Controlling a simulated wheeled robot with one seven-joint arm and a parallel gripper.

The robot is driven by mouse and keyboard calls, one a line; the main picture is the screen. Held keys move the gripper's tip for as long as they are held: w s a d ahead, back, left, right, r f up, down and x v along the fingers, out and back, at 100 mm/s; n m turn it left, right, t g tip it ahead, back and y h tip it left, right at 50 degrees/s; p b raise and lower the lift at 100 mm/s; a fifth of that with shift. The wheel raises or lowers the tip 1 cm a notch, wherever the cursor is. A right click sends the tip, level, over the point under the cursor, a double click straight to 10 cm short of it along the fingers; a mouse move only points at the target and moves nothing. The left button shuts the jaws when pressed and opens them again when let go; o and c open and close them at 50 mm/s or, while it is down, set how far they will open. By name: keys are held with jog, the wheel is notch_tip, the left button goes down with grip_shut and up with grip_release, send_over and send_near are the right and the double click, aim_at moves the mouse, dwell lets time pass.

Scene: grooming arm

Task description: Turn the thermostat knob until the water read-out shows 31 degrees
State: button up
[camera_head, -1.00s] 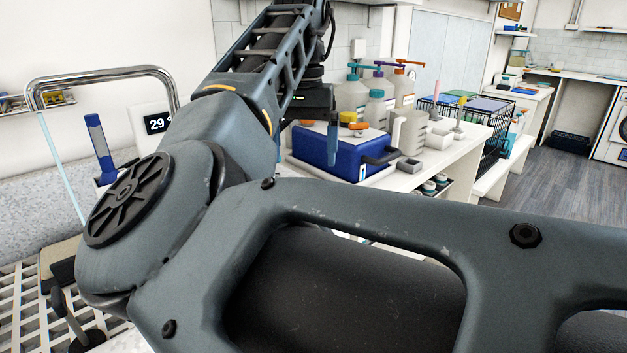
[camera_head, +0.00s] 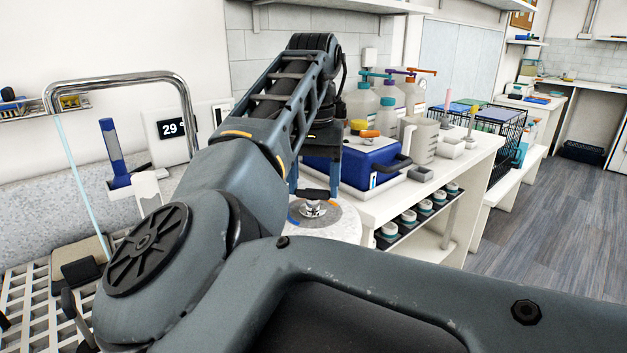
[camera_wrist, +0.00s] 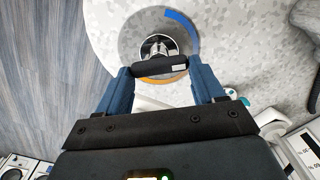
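The thermostat knob (camera_head: 316,194) is a black bar handle on a chrome stem, over a round grey dial plate with a blue and an orange arc. It also shows in the wrist view (camera_wrist: 160,66). My gripper (camera_head: 314,188) points down over it. In the wrist view my gripper (camera_wrist: 160,72) has its two blue fingers spread, one by each end of the bar. Narrow gaps seem to show; I cannot tell whether either finger touches.
A blue box (camera_head: 350,166) stands on the white bench right of my gripper, with bottles and a jug (camera_head: 423,139) behind it. A chrome rail (camera_head: 120,77) and a blue-handled tool (camera_head: 113,150) are at the left. The floor at the right is clear.

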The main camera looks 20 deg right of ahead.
jog(key=c, duration=0.5)
jog(key=shift+r+p, duration=0.15)
jog(key=shift+p, duration=1)
jog(key=o, duration=1.1)
jog(key=shift+c, duration=0.2)
notch_tip(320, 180, up, 8)
jog(key=shift+f+p, duration=0.25)
jog(key=shift+p, duration=0.15)
